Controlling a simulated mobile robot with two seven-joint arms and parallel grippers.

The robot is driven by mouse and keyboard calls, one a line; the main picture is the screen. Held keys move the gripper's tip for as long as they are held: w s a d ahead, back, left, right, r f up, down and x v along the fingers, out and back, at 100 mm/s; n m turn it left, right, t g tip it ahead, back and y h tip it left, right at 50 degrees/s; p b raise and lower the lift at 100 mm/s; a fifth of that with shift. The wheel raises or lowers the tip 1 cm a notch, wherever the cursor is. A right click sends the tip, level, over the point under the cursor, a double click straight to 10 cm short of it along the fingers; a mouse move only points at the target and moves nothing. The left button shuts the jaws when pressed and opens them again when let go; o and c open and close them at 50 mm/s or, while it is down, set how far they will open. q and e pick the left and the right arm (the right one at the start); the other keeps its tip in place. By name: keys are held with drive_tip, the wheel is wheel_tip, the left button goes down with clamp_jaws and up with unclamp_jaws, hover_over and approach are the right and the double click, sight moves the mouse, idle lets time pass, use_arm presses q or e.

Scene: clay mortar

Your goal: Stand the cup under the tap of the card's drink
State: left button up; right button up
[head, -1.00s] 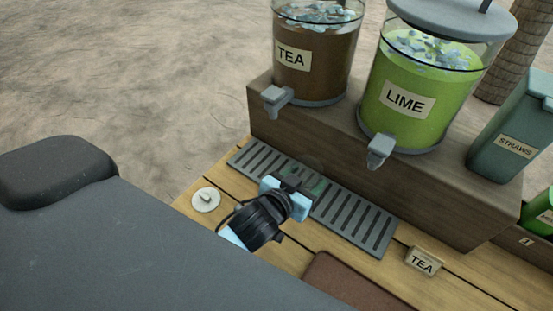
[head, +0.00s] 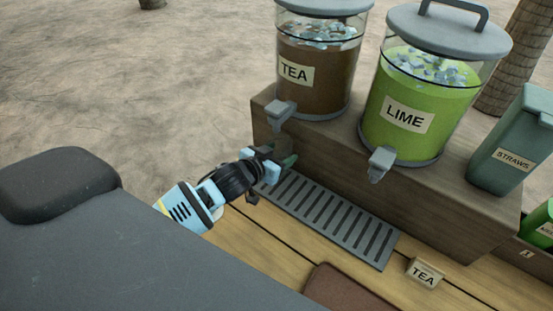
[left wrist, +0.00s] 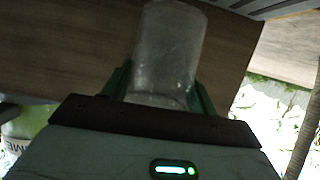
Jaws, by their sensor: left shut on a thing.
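The card (head: 425,272) reads TEA and stands on the wooden table at the lower right. The tea dispenser (head: 315,75) holds brown drink with ice, and its grey tap (head: 280,112) points down toward the drip tray. The lime dispenser (head: 405,115) with its tap (head: 380,165) is to the right. My left gripper (head: 280,160) is shut on the clear cup (left wrist: 168,50), above the left end of the drip tray and just below the tea tap. In the head view the cup is hard to make out. My right gripper is out of view.
The slotted drip tray (head: 335,220) runs along the front of the wooden riser (head: 340,170). A straws bin (head: 510,150) stands at the right. A brown mat (head: 345,290) lies at the front. The tray's right part is clear.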

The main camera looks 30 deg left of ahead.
use_arm(q)
drive_tip(key=shift+w+a, duration=0.25)
drive_tip(key=shift+a, duration=0.1)
drive_tip(key=shift+w+a+f, duration=0.1)
drive_tip(key=shift+a+f, duration=0.1)
drive_tip(key=shift+f, duration=1.55)
drive_tip(key=shift+f, duration=0.25)
drive_tip(key=o, duration=0.9)
drive_tip(key=shift+o, duration=0.2)
drive_tip(key=shift+r, duration=0.1)
drive_tip(key=shift+r, duration=0.25)
drive_tip(key=v, duration=1.2)
drive_tip(key=shift+f, duration=0.2)
